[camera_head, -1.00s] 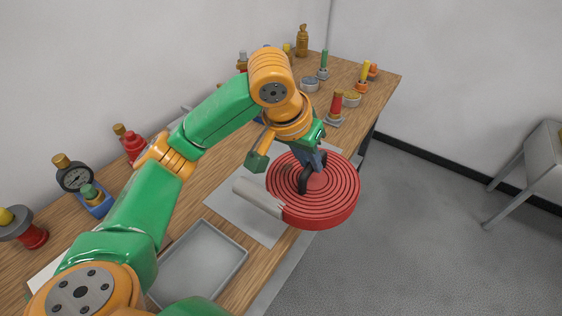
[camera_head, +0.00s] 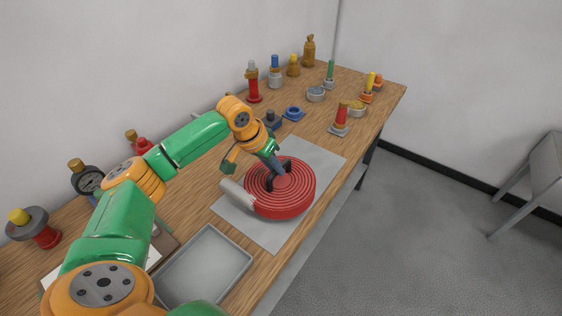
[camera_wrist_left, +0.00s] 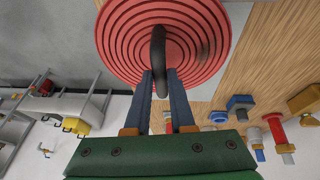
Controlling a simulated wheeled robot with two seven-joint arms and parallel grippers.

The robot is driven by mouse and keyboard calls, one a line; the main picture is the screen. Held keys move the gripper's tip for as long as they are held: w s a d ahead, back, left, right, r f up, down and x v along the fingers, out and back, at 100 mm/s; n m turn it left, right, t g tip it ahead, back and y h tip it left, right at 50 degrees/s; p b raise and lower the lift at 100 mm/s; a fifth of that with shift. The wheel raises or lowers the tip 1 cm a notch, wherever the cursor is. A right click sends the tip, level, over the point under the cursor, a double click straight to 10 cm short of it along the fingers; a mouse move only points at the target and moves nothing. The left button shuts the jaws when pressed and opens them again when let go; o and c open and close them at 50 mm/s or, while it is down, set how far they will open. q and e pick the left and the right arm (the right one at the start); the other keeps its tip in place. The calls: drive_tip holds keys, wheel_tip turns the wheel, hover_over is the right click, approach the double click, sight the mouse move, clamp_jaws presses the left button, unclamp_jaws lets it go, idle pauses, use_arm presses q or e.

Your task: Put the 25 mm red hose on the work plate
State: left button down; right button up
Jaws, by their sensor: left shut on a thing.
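The red hose (camera_head: 297,200) is a flat coil with a pale grey end (camera_head: 237,192) sticking out to the left and a dark strap or handle (camera_wrist_left: 158,48) across its middle. My left gripper (camera_head: 278,176) is shut on this dark part at the coil's centre; its fingers also show in the left wrist view (camera_wrist_left: 160,82). The coil is over the grey work plate (camera_head: 325,160), within its outline in the head view. I cannot tell whether it touches the plate. My right gripper is not in view.
A shallow grey tray (camera_head: 238,262) lies at the near side of the wooden table (camera_head: 375,130). A red-and-brown valve (camera_head: 340,119) stands beyond the plate. Several valves and fittings line the back, with a pressure gauge (camera_head: 88,180) at the left.

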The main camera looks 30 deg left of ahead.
use_arm(q)
drive_tip(key=f, duration=0.1)
drive_tip(key=f+p, duration=0.1)
drive_tip(key=shift+w+a+f, duration=0.1)
drive_tip(key=shift+a+f, duration=0.15)
drive_tip(key=shift+f, duration=0.45)
drive_tip(key=c, duration=0.8)
unclamp_jaws()
drive_tip(key=shift+d+f, duration=0.1)
drive_tip(key=shift+o, duration=0.2)
drive_tip(key=shift+s, duration=0.2)
drive_tip(key=v, duration=1.2)
drive_tip(key=shift+b, duration=0.35)
